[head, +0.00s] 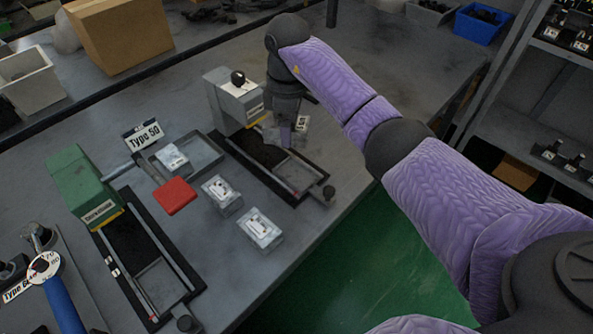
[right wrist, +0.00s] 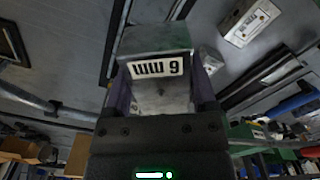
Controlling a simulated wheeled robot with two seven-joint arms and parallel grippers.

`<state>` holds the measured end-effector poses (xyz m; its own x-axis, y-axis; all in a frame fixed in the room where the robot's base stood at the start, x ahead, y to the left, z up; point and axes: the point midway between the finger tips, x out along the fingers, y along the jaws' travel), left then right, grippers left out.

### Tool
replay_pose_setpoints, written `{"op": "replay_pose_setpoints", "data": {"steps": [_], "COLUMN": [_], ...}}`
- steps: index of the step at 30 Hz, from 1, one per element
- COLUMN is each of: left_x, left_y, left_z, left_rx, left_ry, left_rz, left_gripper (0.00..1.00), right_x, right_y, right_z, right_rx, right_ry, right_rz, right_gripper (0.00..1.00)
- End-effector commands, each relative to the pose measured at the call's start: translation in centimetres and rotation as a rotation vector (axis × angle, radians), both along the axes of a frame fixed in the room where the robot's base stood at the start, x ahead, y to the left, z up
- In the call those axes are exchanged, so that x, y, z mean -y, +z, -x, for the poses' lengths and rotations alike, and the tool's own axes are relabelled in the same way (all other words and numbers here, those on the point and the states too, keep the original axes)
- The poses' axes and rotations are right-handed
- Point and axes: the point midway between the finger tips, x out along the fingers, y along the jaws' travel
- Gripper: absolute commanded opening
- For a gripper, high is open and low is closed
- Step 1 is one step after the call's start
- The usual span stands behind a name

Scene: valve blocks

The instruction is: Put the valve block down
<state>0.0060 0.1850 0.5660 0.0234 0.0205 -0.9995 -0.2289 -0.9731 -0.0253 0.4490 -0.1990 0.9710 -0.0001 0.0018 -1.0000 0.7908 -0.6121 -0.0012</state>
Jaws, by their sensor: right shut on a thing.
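My right gripper (head: 287,132) points down beside the grey machine (head: 228,103), near the right edge of its black railed base (head: 262,150). It is shut on a metal valve block with a white label, which shows in part behind it (head: 303,122). The right wrist view shows the held valve block (right wrist: 155,42) between the purple fingers (right wrist: 160,100), its label facing the camera. I cannot tell whether its underside touches anything. My left gripper is not in view.
A green machine (head: 85,183) with a railed base stands at left, with a red pad (head: 175,196) next to it. A "Type 50" sign (head: 143,135) stands behind the tray. A blue-handled tool (head: 63,305) is at lower left.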

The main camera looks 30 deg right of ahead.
Motion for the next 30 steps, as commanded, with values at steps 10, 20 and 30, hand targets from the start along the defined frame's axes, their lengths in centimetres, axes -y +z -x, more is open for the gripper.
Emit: {"op": "replay_pose_setpoints", "data": {"steps": [10, 20, 30], "left_x": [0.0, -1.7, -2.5], "left_y": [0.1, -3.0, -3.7], "left_z": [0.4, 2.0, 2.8], "left_rx": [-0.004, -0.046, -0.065], "left_ry": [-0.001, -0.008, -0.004], "left_rz": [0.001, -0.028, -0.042], "left_gripper": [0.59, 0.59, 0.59], "right_x": [1.4, 1.4, 1.4], "right_y": [-2.5, -9.4, -11.7], "right_z": [0.7, 0.7, 0.7], "right_rx": [0.0, -0.001, 0.003], "right_ry": [-0.576, -0.579, -0.578], "right_rz": [0.002, 0.002, 0.002], "right_gripper": [0.0, 0.0, 0.0]}}
